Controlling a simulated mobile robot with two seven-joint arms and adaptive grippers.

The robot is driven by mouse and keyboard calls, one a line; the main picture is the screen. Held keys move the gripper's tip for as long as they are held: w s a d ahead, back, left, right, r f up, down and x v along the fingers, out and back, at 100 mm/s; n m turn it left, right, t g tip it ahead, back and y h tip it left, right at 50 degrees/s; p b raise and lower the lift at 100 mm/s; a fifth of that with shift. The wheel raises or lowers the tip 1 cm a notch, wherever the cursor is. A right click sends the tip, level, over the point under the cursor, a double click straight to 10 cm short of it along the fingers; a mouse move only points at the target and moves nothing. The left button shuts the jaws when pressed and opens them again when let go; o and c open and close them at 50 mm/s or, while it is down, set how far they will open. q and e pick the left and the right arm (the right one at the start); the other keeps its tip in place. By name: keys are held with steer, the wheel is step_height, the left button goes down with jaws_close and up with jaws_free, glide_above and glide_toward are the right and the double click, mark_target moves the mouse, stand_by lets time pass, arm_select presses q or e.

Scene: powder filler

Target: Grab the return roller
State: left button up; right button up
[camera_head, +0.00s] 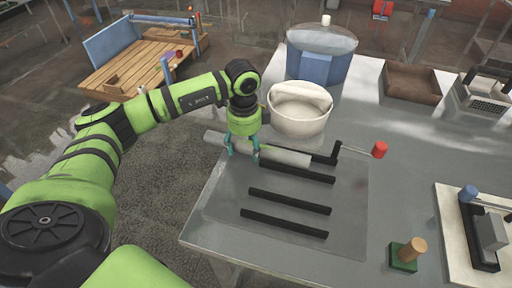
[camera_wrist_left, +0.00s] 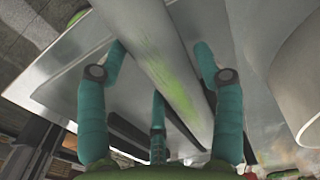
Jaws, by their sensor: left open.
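The roller, a long grey cylinder (camera_head: 285,156), lies at the back edge of a grey plate on the table, beside the white bowl. It crosses the left wrist view (camera_wrist_left: 150,50) diagonally. My right gripper is not in view.
A white bowl (camera_head: 298,117) stands close behind the gripper, with a blue container (camera_head: 320,62) beyond. A crank with a red knob (camera_head: 379,150) sticks out right of the roller. Several black bars (camera_head: 285,222) lie in front on the plate. A green block (camera_head: 404,262) stands front right.

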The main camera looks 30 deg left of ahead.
arm_select(q)
steer(key=c, duration=1.3)
steer(key=shift+c, duration=0.2)
steer(key=shift+r, duration=0.2)
jaws_close()
